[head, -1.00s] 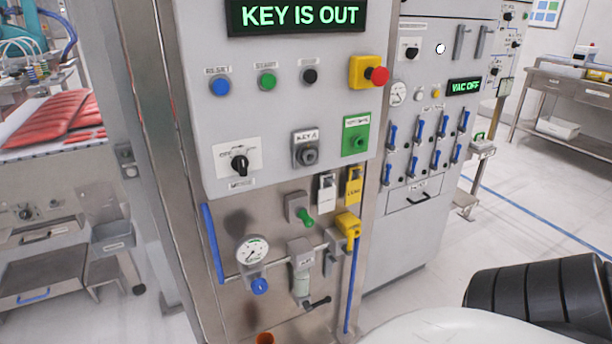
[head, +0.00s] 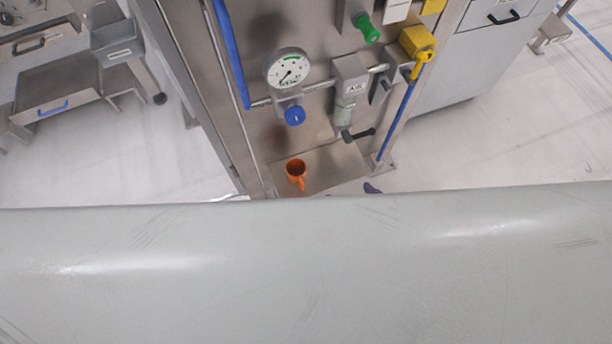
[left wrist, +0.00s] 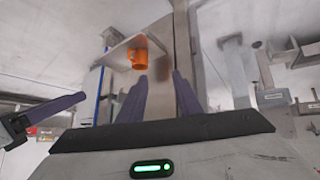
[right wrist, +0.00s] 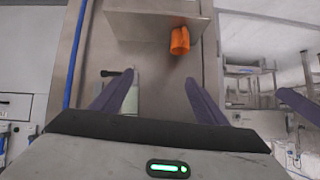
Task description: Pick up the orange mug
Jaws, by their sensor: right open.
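The orange mug (head: 296,173) stands on a steel shelf (head: 335,168) at the foot of the panel, its handle toward me. In the left wrist view the mug (left wrist: 139,58) shows just beyond the left gripper (left wrist: 160,76), whose fingers are apart with nothing between them. In the right wrist view the mug (right wrist: 180,41) is ahead of the right gripper (right wrist: 158,76), near its right finger. The right gripper is open and empty. In the head view only a dark fingertip (head: 372,188) shows; a broad pale surface hides the rest.
Above the shelf are a gauge (head: 287,68), a blue knob (head: 295,115) and a valve with a black lever (head: 358,134). A blue pipe (head: 398,115) runs down to the shelf's right. Floor between is clear.

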